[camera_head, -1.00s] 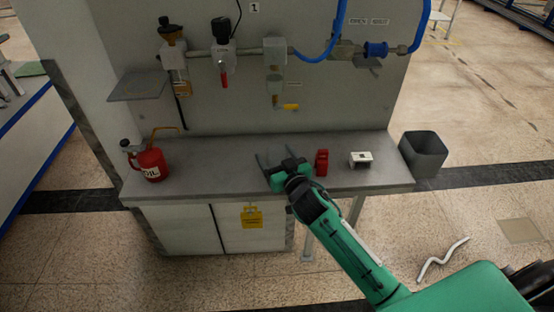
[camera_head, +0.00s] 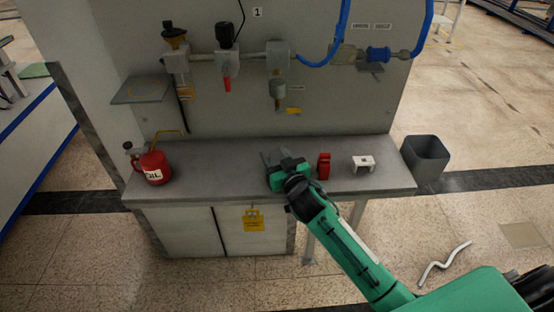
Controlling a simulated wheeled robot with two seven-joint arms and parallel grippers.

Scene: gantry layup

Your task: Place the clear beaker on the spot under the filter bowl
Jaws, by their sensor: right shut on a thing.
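My right gripper (camera_head: 272,157) is low over the middle of the grey bench, its fingers close together and pointing toward the back panel. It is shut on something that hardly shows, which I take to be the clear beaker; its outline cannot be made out. A bowl-shaped fitting with a yellow lever (camera_head: 277,92) hangs from the pipe on the panel, above and behind the gripper. I take it for the filter bowl. No marked spot is clear on the bench below it. My left gripper is not in view.
A red oil can (camera_head: 153,166) stands at the bench's left end. A red block (camera_head: 323,166) and a white bracket-like part (camera_head: 362,163) stand right of the gripper. A small shelf (camera_head: 142,90) juts out at left. The bench (camera_head: 220,165) between oil can and gripper is clear.

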